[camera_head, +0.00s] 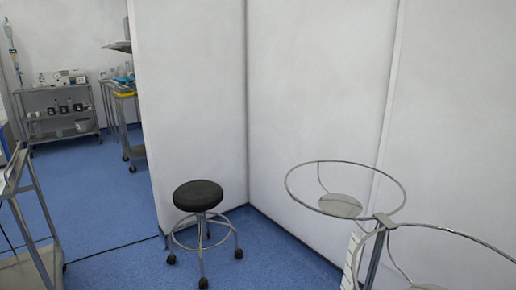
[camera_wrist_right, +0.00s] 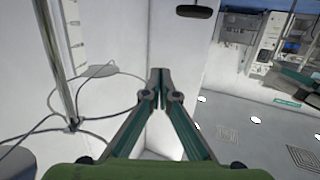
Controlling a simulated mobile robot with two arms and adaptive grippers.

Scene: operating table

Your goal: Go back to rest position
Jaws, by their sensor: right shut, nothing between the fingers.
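My right gripper (camera_wrist_right: 158,92) shows in the right wrist view, its two fingers closed together at the tips with nothing between them. It is in free space and touches nothing that I can see. Neither of my grippers shows in the head view, and the left one is in no view.
The head view shows a black-topped stool (camera_head: 198,195) by a white wall (camera_head: 320,90), and metal ring stands (camera_head: 345,161) at the lower right. Steel carts (camera_head: 58,117) stand at the back left. A metal frame (camera_head: 40,210) is at the left edge. Blue floor (camera_head: 100,190) lies open between.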

